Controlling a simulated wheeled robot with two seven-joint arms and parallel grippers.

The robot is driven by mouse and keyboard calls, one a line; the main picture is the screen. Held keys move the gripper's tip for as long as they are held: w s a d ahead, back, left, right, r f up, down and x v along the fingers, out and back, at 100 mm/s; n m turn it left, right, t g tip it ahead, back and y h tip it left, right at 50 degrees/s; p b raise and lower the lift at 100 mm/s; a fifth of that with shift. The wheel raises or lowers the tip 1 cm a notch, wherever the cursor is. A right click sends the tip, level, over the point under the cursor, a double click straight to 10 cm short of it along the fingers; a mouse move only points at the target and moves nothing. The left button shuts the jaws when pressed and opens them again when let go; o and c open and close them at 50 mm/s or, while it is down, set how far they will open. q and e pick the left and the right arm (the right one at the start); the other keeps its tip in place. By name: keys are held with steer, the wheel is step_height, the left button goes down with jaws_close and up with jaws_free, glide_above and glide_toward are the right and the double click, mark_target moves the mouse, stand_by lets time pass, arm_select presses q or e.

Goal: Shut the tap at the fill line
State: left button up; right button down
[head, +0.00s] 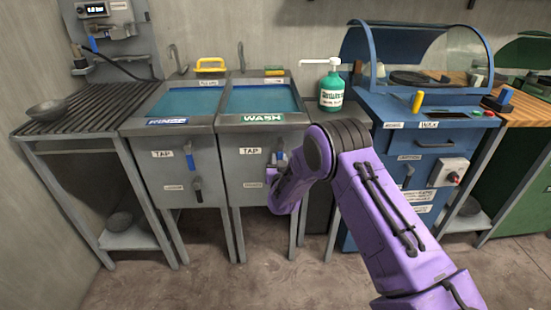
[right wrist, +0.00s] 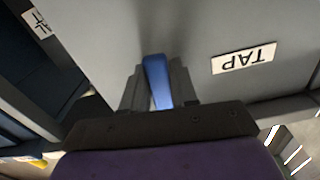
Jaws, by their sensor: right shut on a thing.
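The wash basin (head: 262,118) is a grey sink full of blue water, with a green WASH label on its front edge. A TAP label (head: 250,151) is on its front panel and also shows upside down in the right wrist view (right wrist: 243,60). My right gripper (head: 281,163) is at this panel, beside the label. In the right wrist view its dark fingers (right wrist: 157,88) are shut on the blue tap lever (right wrist: 157,75), one on each side. My arm hides part of the tap in the head view. I cannot make out a fill line. My left gripper is out of view.
The rinse basin (head: 170,122) stands to the left with its own blue-handled tap (head: 190,163). A slatted rack (head: 85,112) holds a metal bowl (head: 56,108). A green pump bottle (head: 331,90) and a blue hooded machine (head: 410,135) stand to the right.

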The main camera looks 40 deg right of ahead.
steer(key=shift+s+d+f+n, duration=0.1)
steer(key=shift+s+d+n, duration=0.2)
steer(key=shift+n, duration=0.4)
steer(key=c, duration=1)
jaws_free()
steer(key=shift+d, duration=0.1)
steer(key=shift+o, duration=0.2)
steer(key=v, duration=1)
steer(key=shift+s+p, duration=0.2)
steer(key=shift+p, duration=0.1)
